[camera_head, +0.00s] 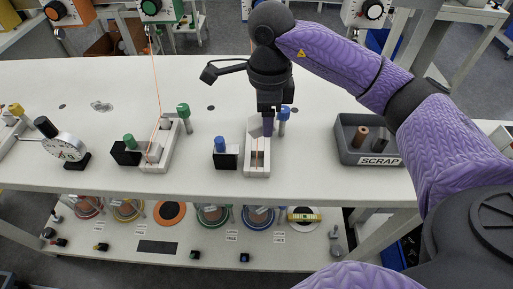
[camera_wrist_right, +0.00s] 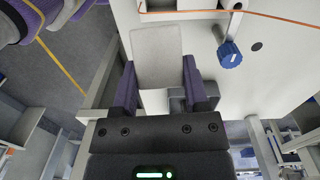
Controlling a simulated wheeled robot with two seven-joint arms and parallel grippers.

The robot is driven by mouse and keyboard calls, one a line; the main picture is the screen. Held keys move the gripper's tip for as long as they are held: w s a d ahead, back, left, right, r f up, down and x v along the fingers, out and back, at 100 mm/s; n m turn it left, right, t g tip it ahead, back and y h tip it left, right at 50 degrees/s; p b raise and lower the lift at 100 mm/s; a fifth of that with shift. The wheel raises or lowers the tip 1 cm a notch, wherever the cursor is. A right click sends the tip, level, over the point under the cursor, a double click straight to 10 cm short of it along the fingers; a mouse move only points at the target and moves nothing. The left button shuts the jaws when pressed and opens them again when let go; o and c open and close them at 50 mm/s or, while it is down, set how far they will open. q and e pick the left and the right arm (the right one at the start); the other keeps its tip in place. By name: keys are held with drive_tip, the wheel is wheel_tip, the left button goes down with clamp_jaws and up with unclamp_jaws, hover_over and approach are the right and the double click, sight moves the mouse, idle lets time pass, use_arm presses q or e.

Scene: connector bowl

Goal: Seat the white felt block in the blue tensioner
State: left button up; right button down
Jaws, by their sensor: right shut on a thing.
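My right gripper (camera_head: 266,126) points down over the far part of the blue tensioner (camera_head: 257,168), a white base with a blue-knobbed post (camera_head: 284,112) and a black block with a blue knob (camera_head: 221,145) beside it. The gripper is shut on the pale white felt block (camera_head: 255,127). In the right wrist view the felt block (camera_wrist_right: 157,58) sits between the two purple fingers (camera_wrist_right: 159,88), and a blue knob (camera_wrist_right: 229,53) shows to its right. The fingers partly hide the block, and I cannot tell whether it touches the tensioner. My left gripper is not in view.
A green-knobbed tensioner (camera_head: 155,160) with an orange thread stands to the left, with a dial gauge (camera_head: 66,147) further left. A grey SCRAP bin (camera_head: 350,156) holding spools is at the right.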

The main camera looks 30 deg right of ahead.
sight(265, 158)
wheel_tip(265, 158, down, 10)
drive_tip(key=shift+r+b, duration=0.1)
drive_tip(key=shift+b, duration=0.8)
drive_tip(key=shift+f, duration=0.25)
drive_tip(key=shift+c, duration=0.5)
unclamp_jaws()
drive_tip(key=shift+r, duration=0.1)
drive_tip(key=r+p, duration=0.1)
drive_tip(key=r, duration=0.8)
drive_tip(key=shift+w+r+p, duration=0.1)
drive_tip(key=shift+w+p, duration=0.1)
drive_tip(key=shift+p, duration=0.1)
drive_tip(key=shift+r, duration=0.35)
